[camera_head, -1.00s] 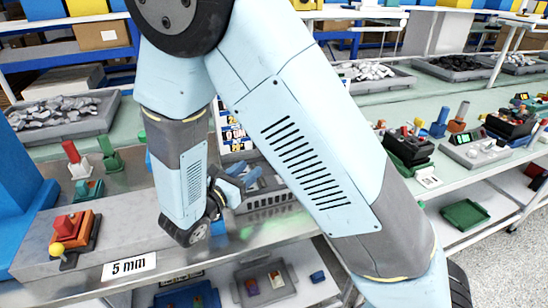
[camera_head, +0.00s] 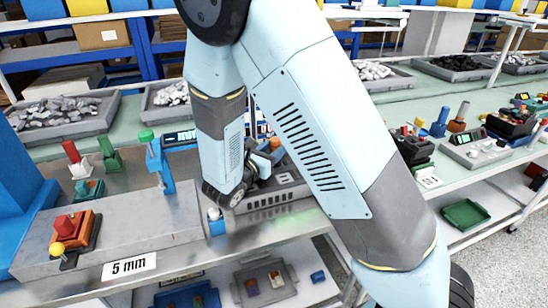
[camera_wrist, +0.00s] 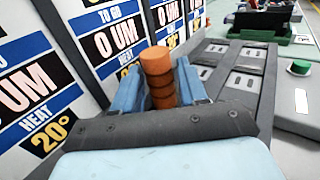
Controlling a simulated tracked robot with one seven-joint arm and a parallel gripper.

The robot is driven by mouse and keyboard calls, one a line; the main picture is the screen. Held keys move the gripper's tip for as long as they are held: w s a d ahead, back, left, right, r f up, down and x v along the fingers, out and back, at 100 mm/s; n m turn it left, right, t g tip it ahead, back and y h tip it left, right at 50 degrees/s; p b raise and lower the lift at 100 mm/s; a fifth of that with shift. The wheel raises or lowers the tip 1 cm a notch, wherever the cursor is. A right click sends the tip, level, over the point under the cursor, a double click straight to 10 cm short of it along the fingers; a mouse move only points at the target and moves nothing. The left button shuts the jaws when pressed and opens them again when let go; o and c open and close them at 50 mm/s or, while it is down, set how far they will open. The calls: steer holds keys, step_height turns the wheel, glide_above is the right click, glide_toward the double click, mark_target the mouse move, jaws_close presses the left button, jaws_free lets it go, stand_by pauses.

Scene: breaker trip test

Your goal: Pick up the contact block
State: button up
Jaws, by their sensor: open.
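An orange, ridged upright cylinder (camera_wrist: 158,72) stands between the two blue fingers of my gripper (camera_wrist: 160,88) in the wrist view. I take it as the contact block, though no label shows. My gripper is open, with a finger on each side of the cylinder; whether either touches it I cannot tell. In the head view my gripper (camera_head: 265,158) is over the grey slotted tray, and a small orange part (camera_head: 276,143) shows just beyond it. The cylinder's lower end is hidden behind my gripper in the wrist view.
The grey slotted tray (camera_head: 275,198) lies below my gripper. Printed sign panels (camera_wrist: 95,45) stand close on the left in the wrist view. A blue post with a green top (camera_head: 160,165) stands left of my arm. A steel block (camera_head: 120,230) bears the "5 mm" label.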

steer(key=shift+w+d, duration=0.45)
steer(key=shift+w, duration=0.15)
jaws_close()
